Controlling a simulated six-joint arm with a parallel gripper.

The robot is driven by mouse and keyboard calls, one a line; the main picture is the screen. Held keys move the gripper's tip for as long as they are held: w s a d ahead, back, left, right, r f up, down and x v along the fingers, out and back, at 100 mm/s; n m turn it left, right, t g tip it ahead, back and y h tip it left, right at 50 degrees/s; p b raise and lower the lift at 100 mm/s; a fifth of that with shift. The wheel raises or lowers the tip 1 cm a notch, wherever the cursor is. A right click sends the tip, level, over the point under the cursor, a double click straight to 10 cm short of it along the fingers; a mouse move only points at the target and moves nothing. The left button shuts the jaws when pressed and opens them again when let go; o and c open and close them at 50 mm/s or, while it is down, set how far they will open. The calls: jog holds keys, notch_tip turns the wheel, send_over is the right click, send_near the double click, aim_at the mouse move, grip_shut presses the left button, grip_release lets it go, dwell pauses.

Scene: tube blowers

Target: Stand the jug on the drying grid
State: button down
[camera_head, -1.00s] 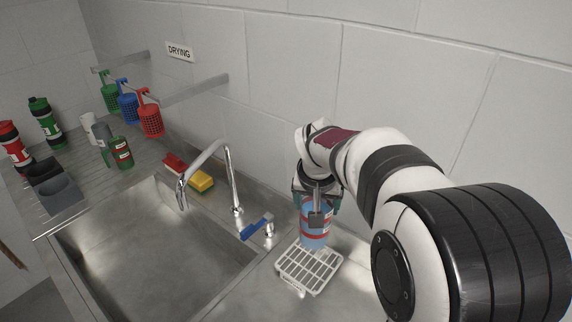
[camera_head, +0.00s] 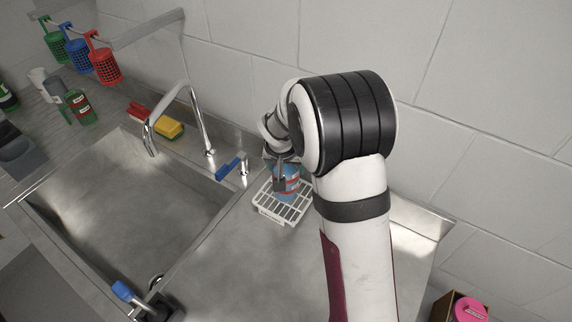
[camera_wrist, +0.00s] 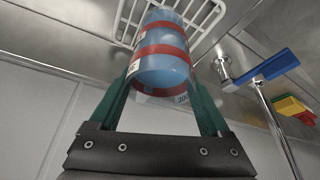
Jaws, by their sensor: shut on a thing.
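The jug is light blue with red bands and stands upright in the head view (camera_head: 291,184), over the rear part of the drying grid. The drying grid (camera_head: 268,211) is a white wire rack on the steel counter. My gripper (camera_head: 281,160) is shut on the jug from above and behind. In the wrist view, the green fingers of my gripper (camera_wrist: 163,82) lie on either side of the jug (camera_wrist: 163,65), and the grid (camera_wrist: 128,22) shows beyond it. I cannot tell whether the jug's base touches the grid. My arm hides part of the jug's right side.
A tap with a blue lever (camera_head: 228,168) stands close left of the grid. The sink basin (camera_head: 130,215) lies further left. The tiled wall is close behind; counter in front of the grid is clear.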

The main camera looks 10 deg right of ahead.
grip_release()
jog(key=v, duration=1.2)
jog(key=s+a+g+y, duration=0.1)
jog(key=s+a+g, duration=0.1)
jog(key=s, duration=1.3)
jog(key=s+a+m+g+y, duration=0.1)
jog(key=s+a+g+y, duration=0.1)
jog(key=s, duration=1.3)
jog(key=shift+s+y, duration=0.2)
jog(key=shift+y, duration=0.1)
jog(key=shift+a+r, duration=0.1)
